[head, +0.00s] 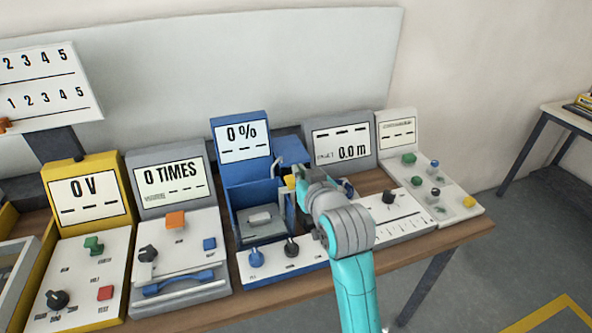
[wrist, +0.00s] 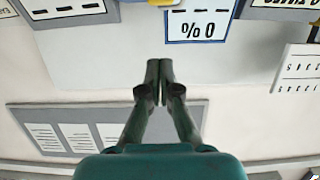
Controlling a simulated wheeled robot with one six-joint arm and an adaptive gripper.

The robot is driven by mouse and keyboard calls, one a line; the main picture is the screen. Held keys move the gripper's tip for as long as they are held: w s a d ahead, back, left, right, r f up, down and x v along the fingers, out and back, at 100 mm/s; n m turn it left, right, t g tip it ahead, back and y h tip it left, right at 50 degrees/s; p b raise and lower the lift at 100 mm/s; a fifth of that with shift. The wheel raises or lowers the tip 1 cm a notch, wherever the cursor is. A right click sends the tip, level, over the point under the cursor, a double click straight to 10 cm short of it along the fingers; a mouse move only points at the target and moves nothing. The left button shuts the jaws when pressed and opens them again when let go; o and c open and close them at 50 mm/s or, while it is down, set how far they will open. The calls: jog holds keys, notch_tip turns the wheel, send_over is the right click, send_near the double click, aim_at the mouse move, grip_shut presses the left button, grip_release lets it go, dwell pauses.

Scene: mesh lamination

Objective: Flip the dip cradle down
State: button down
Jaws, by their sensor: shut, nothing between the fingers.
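The blue station (head: 241,130) has a screen reading "0 %" and an open blue box (head: 236,198) below it. A pale grey block (head: 260,218) sits inside the box. A blue part (head: 291,148) stands raised at the box's right rear; I cannot tell whether it is the dip cradle. My arm covers the station's right side and hides my fingertips in the head view. In the wrist view my gripper (wrist: 159,68) is shut and empty, its two dark fingers together. The "0 %" screen appears upside down beyond the fingertips (wrist: 197,26).
A yellow "0 V" station (head: 85,195) and a grey "0 TIMES" station (head: 168,175) stand to the left. A grey "0.0 m" station (head: 342,140) and a white knob panel (head: 440,185) stand to the right, close together on the wooden table (head: 455,234).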

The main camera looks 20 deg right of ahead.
jog(key=v, duration=0.5)
jog(key=shift+s, duration=0.15)
jog(key=s+f, duration=1.8)
jog(key=f, duration=0.2)
jog(key=s+f, duration=0.1)
jog(key=s, duration=2.5)
jog(key=shift+a, duration=0.1)
